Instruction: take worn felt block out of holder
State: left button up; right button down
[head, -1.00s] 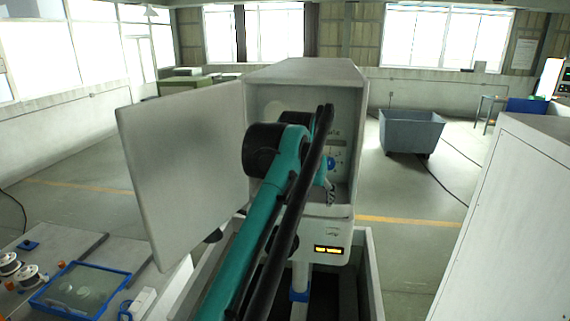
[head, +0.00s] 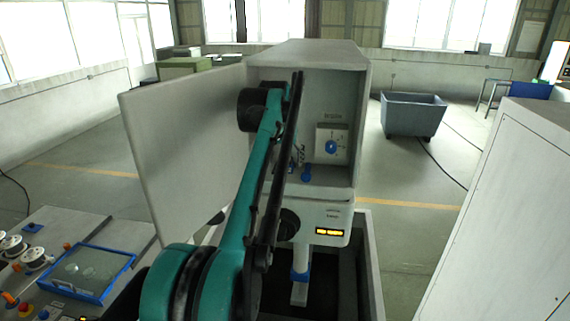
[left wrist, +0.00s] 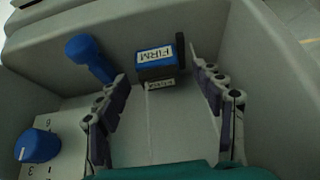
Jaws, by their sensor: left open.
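A blue block (left wrist: 155,68) with a white label reading FIRM sits at the back of the light grey compartment in the left wrist view. A second small FIRM label shows just under it, and a dark upright piece stands at its right side. I cannot tell which part is the worn felt and which the holder. My left gripper (left wrist: 160,78) is open, with one finger on each side in front of the block, apart from it. In the head view my left arm reaches into the open compartment and hides the block. My right gripper is not in view.
A blue-knobbed lever (left wrist: 88,52) stands left of the block, near the left finger. A blue dial (head: 331,147) sits on a white panel inside the machine (head: 310,58). The open door (head: 185,150) stands left of my arm. A cabinet (head: 515,200) is at right.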

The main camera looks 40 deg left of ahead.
pick_arm(q)
jog(key=shift+w+f, duration=0.2)
jog(key=shift+f, duration=0.05)
jog(key=shift+s, duration=0.1)
jog(key=c, duration=1.2)
jog(key=shift+s+r, duration=0.1)
jog(key=shift+r, duration=0.05)
jog(key=shift+c, duration=0.3)
